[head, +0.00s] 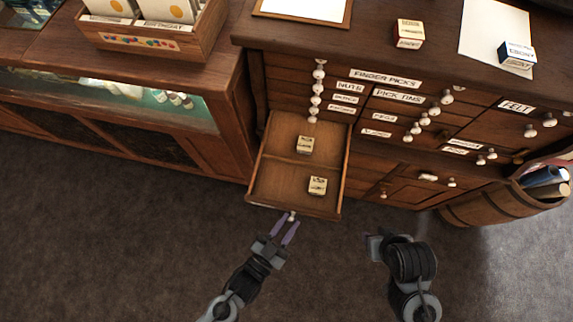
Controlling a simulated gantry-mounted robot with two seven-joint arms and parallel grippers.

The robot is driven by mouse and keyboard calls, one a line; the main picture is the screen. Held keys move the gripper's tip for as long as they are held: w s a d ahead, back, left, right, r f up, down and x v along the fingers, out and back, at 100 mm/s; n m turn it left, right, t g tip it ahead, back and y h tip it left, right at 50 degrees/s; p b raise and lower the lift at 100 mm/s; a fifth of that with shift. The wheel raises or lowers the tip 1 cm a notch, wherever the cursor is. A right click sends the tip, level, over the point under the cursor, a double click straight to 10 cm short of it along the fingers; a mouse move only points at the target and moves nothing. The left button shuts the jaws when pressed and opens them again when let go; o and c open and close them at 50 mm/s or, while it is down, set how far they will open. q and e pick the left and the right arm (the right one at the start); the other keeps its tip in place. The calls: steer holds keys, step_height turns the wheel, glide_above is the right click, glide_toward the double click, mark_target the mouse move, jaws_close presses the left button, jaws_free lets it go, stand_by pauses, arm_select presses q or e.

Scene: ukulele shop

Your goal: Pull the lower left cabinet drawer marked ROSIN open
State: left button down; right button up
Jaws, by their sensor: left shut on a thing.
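The lower left drawer (272,181) of the dark wood cabinet stands pulled well out toward me, with two small pale boxes (317,185) lying inside. Its front label faces away from the camera, so I cannot read it. My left gripper (290,222) is at the drawer's front edge, its purple fingers shut on the small white drawer knob (292,216). My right gripper (370,241) is to the right of the drawer, above the floor, touching nothing; its fingers are mostly hidden by its own wrist.
The cabinet's other drawers are shut, with labels such as FINGER PICKS (384,78) and white knobs. A glass-fronted counter (120,98) adjoins at left. A barrel (500,205) stands at right. The carpet (120,230) in front is clear.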

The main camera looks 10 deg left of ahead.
arm_select(q)
steer(key=c, duration=0.9)
jaws_free()
steer(key=p+v, duration=0.2)
steer(key=v, duration=0.8)
steer(key=shift+s+a, duration=0.1)
steer(key=shift+s, duration=0.3)
